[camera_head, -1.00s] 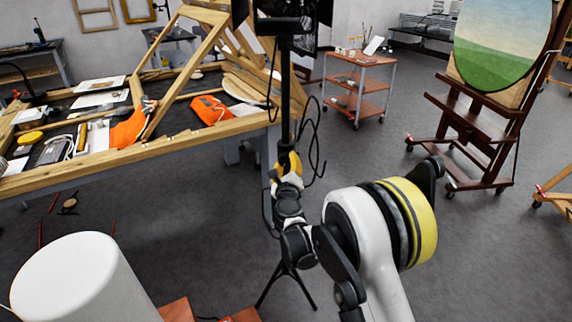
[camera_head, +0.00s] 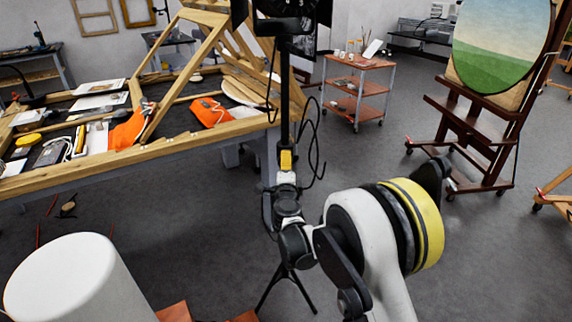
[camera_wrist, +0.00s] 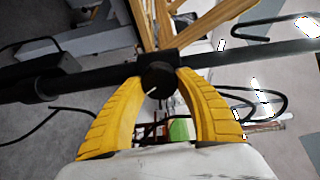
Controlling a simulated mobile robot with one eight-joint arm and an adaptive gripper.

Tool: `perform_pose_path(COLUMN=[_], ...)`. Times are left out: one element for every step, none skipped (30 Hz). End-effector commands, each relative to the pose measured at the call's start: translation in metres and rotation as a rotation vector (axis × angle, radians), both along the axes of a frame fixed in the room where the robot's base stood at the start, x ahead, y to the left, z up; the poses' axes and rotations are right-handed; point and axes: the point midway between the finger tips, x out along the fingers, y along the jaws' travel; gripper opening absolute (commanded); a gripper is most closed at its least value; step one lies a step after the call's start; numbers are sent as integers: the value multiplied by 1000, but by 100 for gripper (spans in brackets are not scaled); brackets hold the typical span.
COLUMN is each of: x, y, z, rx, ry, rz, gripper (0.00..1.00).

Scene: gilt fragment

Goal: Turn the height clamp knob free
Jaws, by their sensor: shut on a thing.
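The height clamp knob (camera_wrist: 158,80) is a round black knob with a white mark, in the middle of the wrist view. It sits on a black clamp collar on the black stand pole (camera_wrist: 235,55). My gripper (camera_wrist: 164,78) has its yellow fingers closed in on the knob from both sides. In the head view my gripper (camera_head: 287,160) is at the pole (camera_head: 286,95), above the tripod legs (camera_head: 288,285). The knob itself is hidden there behind my gripper and wrist.
A wooden-edged worktable (camera_head: 120,165) with orange cloths and papers stands at the left. A dark cable (camera_head: 313,150) hangs loosely beside the pole. An easel (camera_head: 480,120) with an oval landscape painting stands at the right, a trolley (camera_head: 356,88) behind. Grey floor lies open between.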

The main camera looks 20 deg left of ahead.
Motion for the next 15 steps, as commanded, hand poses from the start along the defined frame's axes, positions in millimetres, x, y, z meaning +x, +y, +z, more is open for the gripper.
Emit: perform_pose_path(x=[1, 1, 1, 1, 1, 1, 1, 1, 1, 1, 1, 1, 1, 1, 1], y=[0, 0, 0, 0, 0, 0, 0, 0, 0, 0, 0, 0, 0, 0, 0], z=[1, 1, 1, 1, 1, 1, 1, 1, 1, 1, 1, 1, 1, 1, 1], rx=[-22, -34, -50, -60, -69, -81, -88, -94, -101, -106, -109, -113, -115, -117, -118], ry=[-8, -12, -18, -21, -24, -29, -31, -34, -36, -38, -39, -40, -41, -42, -42], rz=[0, -1, -1, 0, -1, -1, -1, -1, 0, -1, -1, -1, -1, -1, -1], gripper=[10, 10, 10, 10, 10, 10, 10, 10, 10, 10, 10, 10, 10, 10, 10])
